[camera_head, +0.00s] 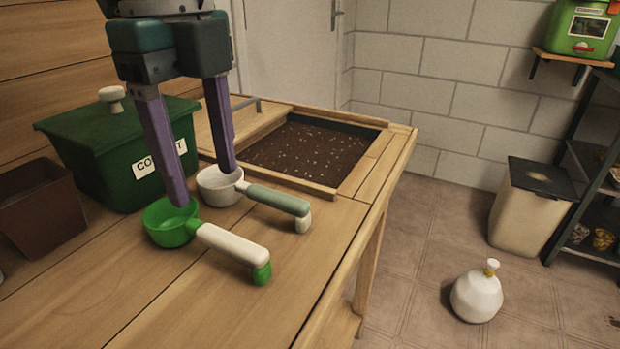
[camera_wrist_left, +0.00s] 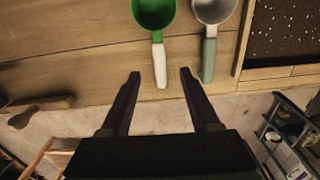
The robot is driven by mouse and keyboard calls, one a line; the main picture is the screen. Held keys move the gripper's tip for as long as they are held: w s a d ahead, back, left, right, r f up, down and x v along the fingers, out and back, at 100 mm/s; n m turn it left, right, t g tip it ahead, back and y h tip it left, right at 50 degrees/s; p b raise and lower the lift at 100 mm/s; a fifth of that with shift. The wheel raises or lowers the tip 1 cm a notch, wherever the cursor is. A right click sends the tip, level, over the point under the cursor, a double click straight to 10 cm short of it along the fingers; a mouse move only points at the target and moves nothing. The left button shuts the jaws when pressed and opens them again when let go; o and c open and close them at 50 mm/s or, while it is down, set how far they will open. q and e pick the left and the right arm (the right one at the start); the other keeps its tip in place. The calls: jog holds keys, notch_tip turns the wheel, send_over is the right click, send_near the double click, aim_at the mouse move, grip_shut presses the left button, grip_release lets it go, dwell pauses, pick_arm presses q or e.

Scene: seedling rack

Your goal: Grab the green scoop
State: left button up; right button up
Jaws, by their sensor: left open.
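The green scoop (camera_head: 172,226) lies on the wooden bench. It has a green bowl and a white handle with a green tip. It also shows at the top of the left wrist view (camera_wrist_left: 159,62). My left gripper (camera_head: 204,187) points down and is open and empty. In the wrist view, the fingers of my left gripper (camera_wrist_left: 160,73) appear on either side of the scoop's white handle. The exact gap in height cannot be told. My right gripper is not in view.
A white scoop (camera_head: 219,187) with a grey-green handle lies close beside the green one. A green lidded bin (camera_head: 100,150) and a brown pot (camera_head: 42,212) stand at left. A soil tray (camera_head: 308,150) is set into the bench behind. The front bench surface is clear.

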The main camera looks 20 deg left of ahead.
aim_at(216, 232)
pick_arm(q)
notch_tip(216, 232, down, 10)
jog(key=shift+s+r+b, duration=0.1)
jog(key=shift+r+b, duration=0.1)
jog(key=shift+b, duration=0.1)
jog(key=shift+c, duration=0.4)
grip_shut()
dwell(0.4)
